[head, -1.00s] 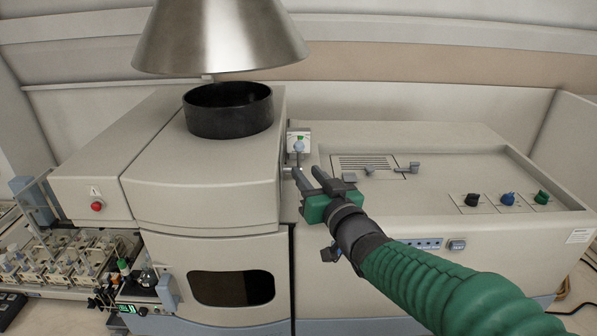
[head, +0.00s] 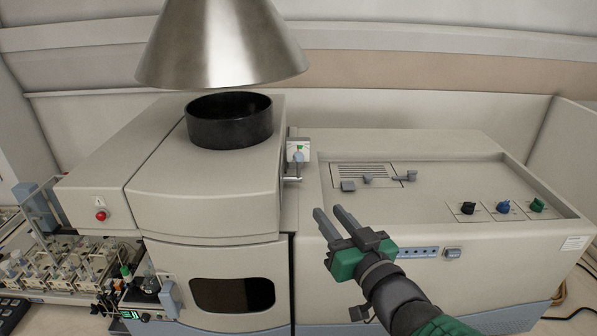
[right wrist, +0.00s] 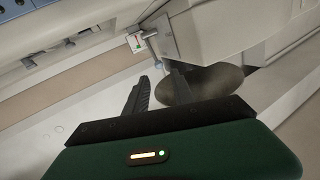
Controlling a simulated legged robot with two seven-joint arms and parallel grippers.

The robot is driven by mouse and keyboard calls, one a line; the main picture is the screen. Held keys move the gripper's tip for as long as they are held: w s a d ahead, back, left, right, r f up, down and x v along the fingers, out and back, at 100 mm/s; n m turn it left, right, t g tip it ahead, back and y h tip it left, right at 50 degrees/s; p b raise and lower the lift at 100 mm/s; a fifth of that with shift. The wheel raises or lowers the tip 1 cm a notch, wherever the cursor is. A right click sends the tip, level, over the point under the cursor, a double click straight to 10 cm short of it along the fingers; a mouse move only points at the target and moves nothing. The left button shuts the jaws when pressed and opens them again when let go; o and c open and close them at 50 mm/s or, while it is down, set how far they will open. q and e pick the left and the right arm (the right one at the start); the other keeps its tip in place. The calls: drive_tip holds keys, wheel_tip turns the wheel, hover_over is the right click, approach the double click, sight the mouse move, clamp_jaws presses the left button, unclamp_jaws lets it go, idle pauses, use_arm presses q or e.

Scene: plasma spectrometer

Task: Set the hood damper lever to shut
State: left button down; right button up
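The hood damper lever (head: 298,157) is a small arm with a pale blue knob. It stands in front of a white plate (head: 305,144) with green and red marks, on the right side of the tall beige housing, below the steel hood (head: 220,45). The knob (right wrist: 148,62) and plate (right wrist: 135,42) also show in the right wrist view. Which mark the lever points to is too small to tell. My right gripper (head: 329,210) is in front of and below the lever, apart from it. Its two fingers are parted with nothing between them. My left gripper is not in view.
A black collar (head: 229,120) sits on the housing under the hood. The lower bench-top unit at right carries a vent with small grey levers (head: 367,179) and black, blue and green knobs (head: 503,208). A sample rack (head: 65,265) stands at left.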

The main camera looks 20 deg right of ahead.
drive_tip(key=n+b, duration=0.1)
drive_tip(key=n, duration=0.1)
drive_tip(key=n+y, duration=0.1)
drive_tip(key=n, duration=0.1)
drive_tip(key=w+n+b, duration=0.1)
drive_tip(key=shift+d+r+n+b, duration=0.2)
drive_tip(key=shift+r+n+b, duration=0.1)
drive_tip(key=shift+n+b, duration=0.1)
drive_tip(key=c, duration=0.5)
drive_tip(key=n+y+b, duration=0.1)
drive_tip(key=n, duration=0.2)
drive_tip(key=w+n+b, duration=0.1)
drive_tip(key=n, duration=0.3)
drive_tip(key=n+y+b, duration=0.1)
drive_tip(key=n, duration=0.3)
drive_tip(key=shift+w+d+r+y, duration=0.15)
drive_tip(key=shift+d+r+y, duration=0.15)
drive_tip(key=shift+r, duration=0.1)
clamp_jaws()
drive_tip(key=w+a+n+y+p, duration=0.1)
drive_tip(key=w+n+p, duration=0.4)
drive_tip(key=w, duration=0.8)
drive_tip(key=shift+a+r+n+g+p, duration=0.4)
drive_tip(key=shift+a+r+p, duration=0.05)
drive_tip(key=shift+p, duration=0.05)
